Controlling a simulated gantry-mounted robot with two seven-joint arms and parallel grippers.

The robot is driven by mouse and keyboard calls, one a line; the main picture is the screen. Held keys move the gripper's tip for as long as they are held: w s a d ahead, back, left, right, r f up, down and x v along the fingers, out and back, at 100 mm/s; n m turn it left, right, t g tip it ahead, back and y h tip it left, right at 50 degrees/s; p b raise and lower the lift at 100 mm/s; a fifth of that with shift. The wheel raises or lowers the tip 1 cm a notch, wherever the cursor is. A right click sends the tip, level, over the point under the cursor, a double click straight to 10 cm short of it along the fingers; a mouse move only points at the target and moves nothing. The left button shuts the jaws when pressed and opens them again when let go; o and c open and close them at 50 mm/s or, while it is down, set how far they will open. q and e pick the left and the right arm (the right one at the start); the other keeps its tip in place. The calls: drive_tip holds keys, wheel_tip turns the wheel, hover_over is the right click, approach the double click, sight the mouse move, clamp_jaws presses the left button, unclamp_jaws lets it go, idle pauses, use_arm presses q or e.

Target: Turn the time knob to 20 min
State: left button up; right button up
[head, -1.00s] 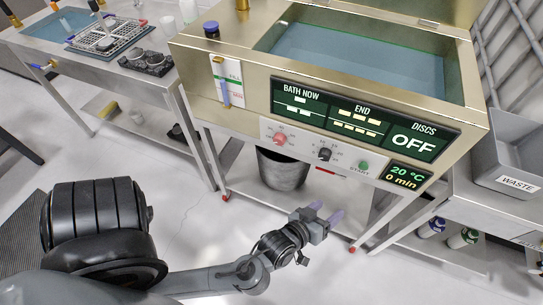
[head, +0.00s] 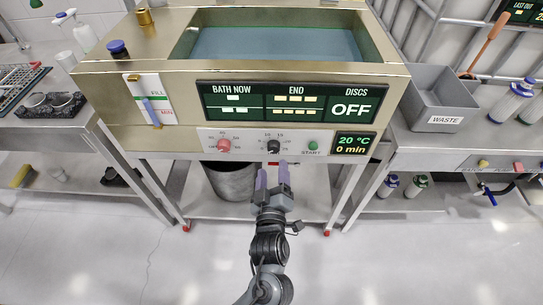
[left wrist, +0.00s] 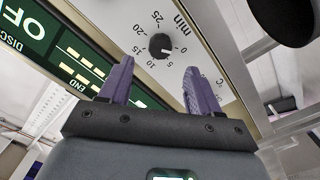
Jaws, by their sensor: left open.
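The black time knob (head: 273,146) sits on the white control strip of the bath's front, between the red knob (head: 223,145) and the green start button (head: 313,145). In the left wrist view the time knob (left wrist: 160,46) shows a dial marked in minutes from 0 to 25. The small display (head: 354,144) reads 20 °C and 0 min. My left gripper (head: 273,177) is open, its purple fingers pointing at the time knob from just below it in the head view. In the left wrist view its fingertips (left wrist: 157,75) are apart, with the knob beyond them, not between them. My right gripper is not in view.
The water bath (head: 115,75) stands above with a large dark panel (head: 288,102) reading OFF. A grey waste bin (head: 440,100) is at the right. A bucket (head: 232,181) stands on the shelf below. The floor in front is clear.

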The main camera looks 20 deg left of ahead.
sight(273, 150)
use_arm(q)
drive_tip(key=b+x, duration=0.2)
drive_tip(key=x, duration=0.3)
drive_tip(key=shift+w+a, duration=0.1)
drive_tip(key=shift+w, duration=0.1)
drive_tip(key=shift+w+a, duration=0.25)
drive_tip(key=shift+w, duration=0.4)
